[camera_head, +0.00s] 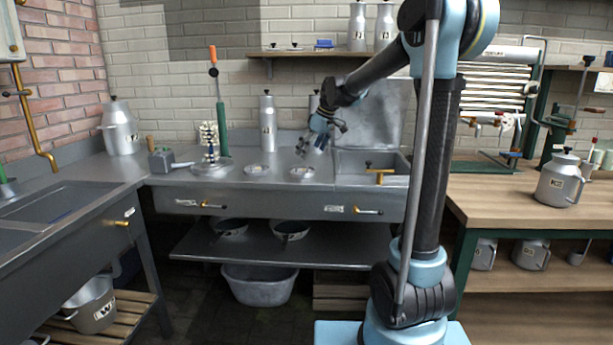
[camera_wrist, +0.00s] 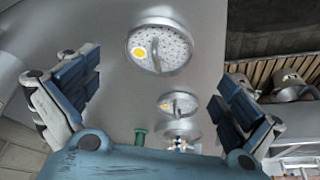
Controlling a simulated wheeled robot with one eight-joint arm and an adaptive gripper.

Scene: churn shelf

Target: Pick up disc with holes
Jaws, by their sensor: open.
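Two round metal discs with holes lie flat on the grey steel counter. The nearer one to my gripper is the right disc (camera_head: 301,173); in the wrist view this disc (camera_wrist: 160,47) is large, with many small holes, a bar handle and a yellow spot. The other disc (camera_head: 256,169) lies to its left and shows smaller in the wrist view (camera_wrist: 178,106). My gripper (camera_head: 311,147) is above the counter, near the right disc. In the wrist view my gripper (camera_wrist: 160,85) has its blue-padded fingers wide apart, with nothing between them.
A round base with a beaded upright (camera_head: 209,142) stands left of the discs. Tall metal canisters (camera_head: 267,122) stand behind them along the wall. A sink (camera_head: 372,161) with a brass tap is at the right. The counter's front strip is clear.

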